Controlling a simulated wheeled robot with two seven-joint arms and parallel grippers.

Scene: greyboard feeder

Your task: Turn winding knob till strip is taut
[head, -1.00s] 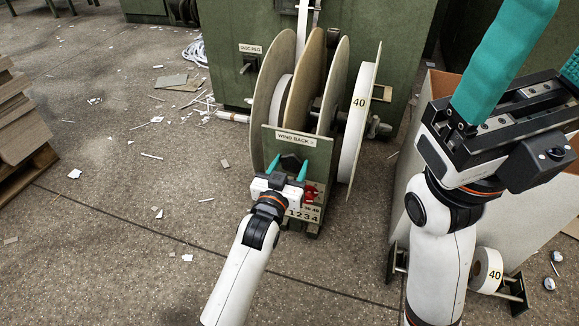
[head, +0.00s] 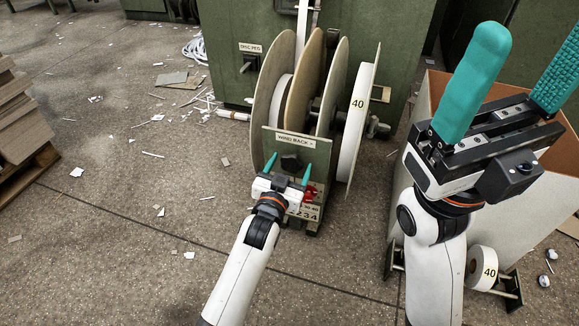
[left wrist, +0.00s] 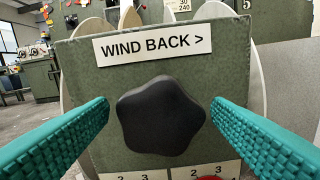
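The winding knob (left wrist: 161,115) is a black, lobed knob on a green panel (left wrist: 75,70) under a "WIND BACK >" label (left wrist: 153,44). In the left wrist view the fingers (left wrist: 160,128) flank the knob. A white strip (head: 302,22) runs down from the machine towards the discs; its tautness is hard to tell. My right gripper (head: 512,80) is open and empty.
A cardboard box (head: 405,180) and a small roll (head: 483,268) are at right. Paper scraps litter the floor.

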